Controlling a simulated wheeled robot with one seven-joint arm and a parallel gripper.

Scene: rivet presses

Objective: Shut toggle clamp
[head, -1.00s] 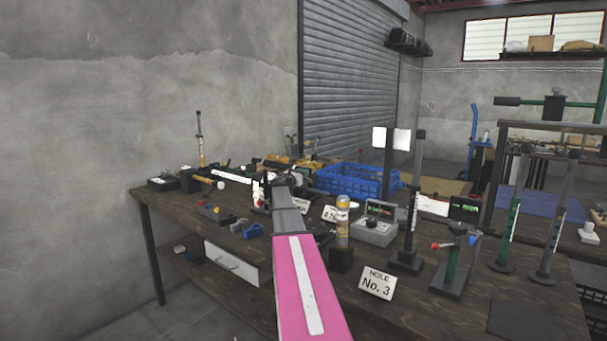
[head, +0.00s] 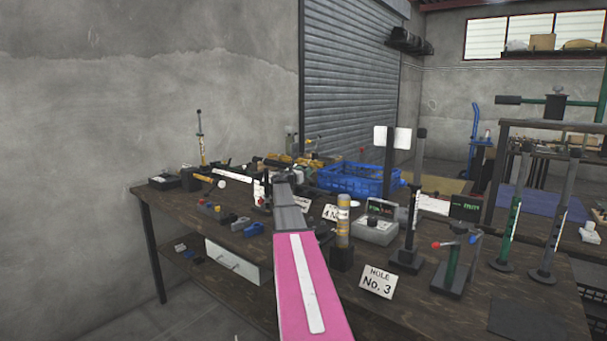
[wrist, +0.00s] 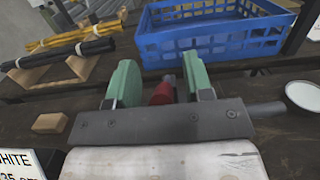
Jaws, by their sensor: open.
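In the wrist view, my gripper (wrist: 160,66) is open, with one green finger at the left and one at the right. A red grip (wrist: 161,93), which looks like the toggle clamp's handle, shows in the gap between the fingers. The dark bar of my gripper covers its near end. I cannot tell whether either finger touches it. The clamp's body and arm are not clearly visible. In the head view, my arm reaches over the bench and hides my gripper and whatever is at it.
A blue crate (head: 358,181) stands just beyond my gripper. In the wrist view, yellow and black rods (wrist: 72,40) lie on wooden rests at the left, near a small wooden block (wrist: 49,123). A round white-topped item (wrist: 304,95) is at the right. A "HOLE No. 3" sign (head: 377,282) stands nearer.

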